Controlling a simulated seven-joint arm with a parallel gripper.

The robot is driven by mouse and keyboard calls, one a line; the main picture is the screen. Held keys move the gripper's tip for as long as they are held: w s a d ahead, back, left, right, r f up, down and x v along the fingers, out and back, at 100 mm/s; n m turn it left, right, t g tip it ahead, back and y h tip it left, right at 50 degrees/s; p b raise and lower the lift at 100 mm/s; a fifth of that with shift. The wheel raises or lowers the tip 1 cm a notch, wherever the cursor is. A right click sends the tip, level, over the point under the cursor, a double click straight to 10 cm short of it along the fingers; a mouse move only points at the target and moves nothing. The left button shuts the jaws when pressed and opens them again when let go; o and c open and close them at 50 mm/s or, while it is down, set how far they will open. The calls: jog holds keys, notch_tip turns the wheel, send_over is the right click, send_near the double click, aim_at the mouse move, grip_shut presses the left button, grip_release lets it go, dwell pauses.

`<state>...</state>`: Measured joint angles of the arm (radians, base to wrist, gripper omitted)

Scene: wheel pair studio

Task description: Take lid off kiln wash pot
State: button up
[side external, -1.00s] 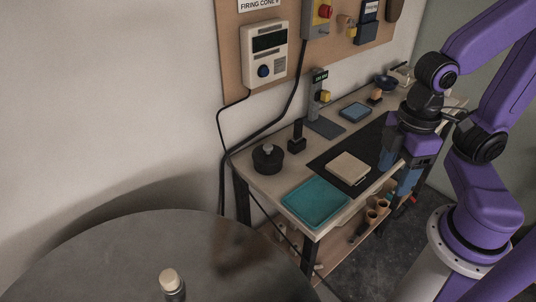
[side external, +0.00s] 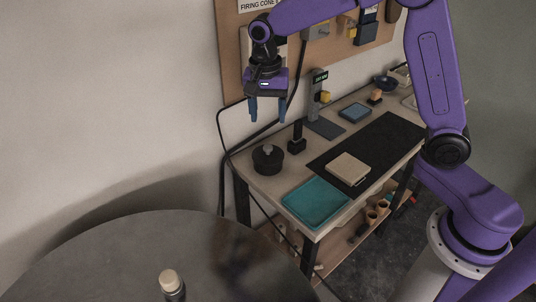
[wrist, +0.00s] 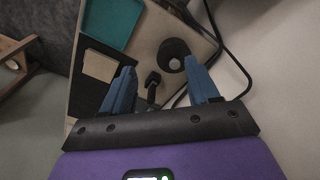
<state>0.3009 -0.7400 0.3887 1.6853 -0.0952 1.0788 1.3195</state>
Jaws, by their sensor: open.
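The kiln wash pot (side external: 268,164) is a dark round pot with a lid and a pale knob (side external: 267,148) on top. It stands upright at the left end of the workbench, with the lid on. In the wrist view the pot (wrist: 173,47) shows beyond my fingers, its pale knob (wrist: 175,64) in its middle. My gripper (side external: 267,119) is open and empty, blue fingers pointing down, well above the bench's left end and apart from the pot. In the wrist view the two fingers of my gripper (wrist: 168,78) are spread apart.
A teal tray (side external: 316,203) lies at the front of the bench, right of the pot. A small black stand (side external: 297,143) is close behind the pot. A beige slab (side external: 348,168) lies on a black mat (side external: 385,136). A cable hangs by the wall.

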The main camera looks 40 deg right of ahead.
jog(key=w+d+f+m, duration=0.3)
jog(key=w+d+m, duration=0.3)
jog(key=w+m, duration=0.25)
send_near(268, 146)
jog(key=f, duration=0.9)
jog(key=shift+w+d+f, duration=0.1)
jog(key=shift+d+f, duration=0.15)
jog(key=shift+d, duration=0.05)
jog(key=c, duration=1.1)
